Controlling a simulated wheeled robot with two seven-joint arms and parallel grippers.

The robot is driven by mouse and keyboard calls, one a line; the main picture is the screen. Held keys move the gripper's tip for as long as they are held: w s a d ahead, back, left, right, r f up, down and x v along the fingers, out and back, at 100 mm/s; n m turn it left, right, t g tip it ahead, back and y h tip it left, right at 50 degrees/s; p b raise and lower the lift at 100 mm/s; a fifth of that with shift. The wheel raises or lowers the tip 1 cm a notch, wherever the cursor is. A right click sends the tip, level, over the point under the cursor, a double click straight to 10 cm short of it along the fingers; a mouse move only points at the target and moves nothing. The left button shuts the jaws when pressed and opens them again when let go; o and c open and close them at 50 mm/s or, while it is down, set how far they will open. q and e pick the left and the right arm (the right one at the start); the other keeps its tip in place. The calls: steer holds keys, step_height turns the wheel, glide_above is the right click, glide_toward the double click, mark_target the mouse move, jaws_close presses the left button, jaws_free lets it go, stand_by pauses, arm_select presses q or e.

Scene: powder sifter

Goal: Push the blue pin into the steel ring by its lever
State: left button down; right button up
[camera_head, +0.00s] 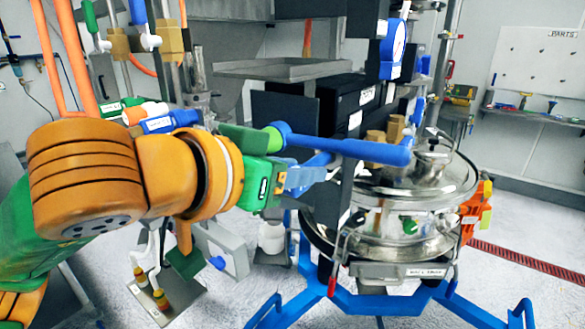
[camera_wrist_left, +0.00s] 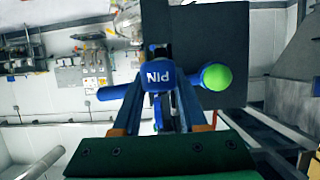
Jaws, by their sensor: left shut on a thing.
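My left gripper (camera_head: 305,178) is shut on the pin, in front of the dark upright frame. The pin's far end is hidden behind the fingers. I cannot make out the steel ring for certain. My right gripper is not in view.
A dark plate (camera_wrist_left: 221,40) stands close behind the pin. The steel sifter vessel (camera_head: 415,190) with its lid sits on a blue stand (camera_head: 400,300) to the right. A grey tray (camera_head: 285,68) is above. Open floor lies at right.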

mark_target(317, 157)
arm_select(q)
steer(key=shift+w+d+p, duration=0.45)
steer(key=shift+w+d, duration=0.2)
steer(key=shift+w, duration=0.25)
steer(key=shift+w+d+p, duration=0.4)
steer(key=shift+w+d, duration=0.25)
steer(key=shift+w, duration=0.2)
steer(key=shift+c, duration=1.8)
jaws_free()
steer(key=shift+d, duration=0.1)
steer(key=shift+s+r, duration=0.1)
steer(key=b+v, duration=0.2)
steer(key=shift+s+a, duration=0.25)
steer(key=shift+a, duration=0.15)
steer(key=v, duration=0.4)
steer(key=shift+d+r+b, duration=0.1)
steer(key=shift+b, duration=0.25)
